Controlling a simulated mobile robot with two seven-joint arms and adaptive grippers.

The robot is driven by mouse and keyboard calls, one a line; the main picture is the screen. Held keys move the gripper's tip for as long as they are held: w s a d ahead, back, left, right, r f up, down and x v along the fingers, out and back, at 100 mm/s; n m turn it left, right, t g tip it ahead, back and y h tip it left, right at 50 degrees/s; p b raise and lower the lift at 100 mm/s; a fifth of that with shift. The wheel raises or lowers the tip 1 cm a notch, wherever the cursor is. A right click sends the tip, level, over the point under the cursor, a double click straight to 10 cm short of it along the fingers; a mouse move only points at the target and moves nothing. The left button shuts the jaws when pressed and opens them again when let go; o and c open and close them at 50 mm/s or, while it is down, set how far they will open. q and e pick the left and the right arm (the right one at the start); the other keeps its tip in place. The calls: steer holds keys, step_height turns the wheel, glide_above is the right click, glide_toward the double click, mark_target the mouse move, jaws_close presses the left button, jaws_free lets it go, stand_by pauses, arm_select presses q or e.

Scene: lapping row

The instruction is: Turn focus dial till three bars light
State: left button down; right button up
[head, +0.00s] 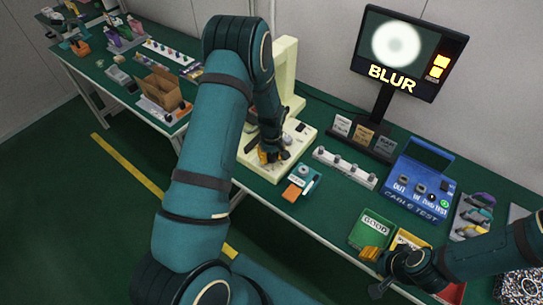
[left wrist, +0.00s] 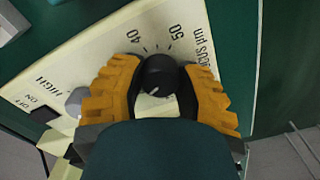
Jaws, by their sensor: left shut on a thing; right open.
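The focus dial (left wrist: 158,76) is a round black knob with a white mark, on a cream panel (left wrist: 90,48) printed 40, 50 and "µm". My left gripper (left wrist: 157,88) has its ribbed orange fingers shut on both sides of the dial. In the head view my left gripper (head: 269,154) is down on the cream instrument (head: 285,133) and hides the dial. The monitor (head: 408,52) shows a white fuzzy disc, the word BLUR and two lit yellow-orange bars (head: 438,66). My right gripper (head: 372,254) is open, near a green GOOD box.
A grey knob (left wrist: 76,102) and an ON/OFF marking sit beside the dial. Right of the instrument are a teal tray (head: 301,183), a white strip of knobs (head: 345,168), a blue cable tester (head: 420,185) and the GOOD box (head: 371,230). A cardboard box (head: 160,90) stands at left.

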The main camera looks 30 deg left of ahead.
mark_target(271, 156)
arm_select(q)
steer(key=shift+m+b, duration=0.5)
steer(key=shift+m, duration=0.6)
steer(key=m, duration=0.2)
steer(key=shift+m+b, duration=0.3)
steer(key=shift+b, duration=0.1)
steer(key=c, duration=0.6)
jaws_free()
steer(key=shift+o, duration=0.2)
step_height(271, 156, up, 12)
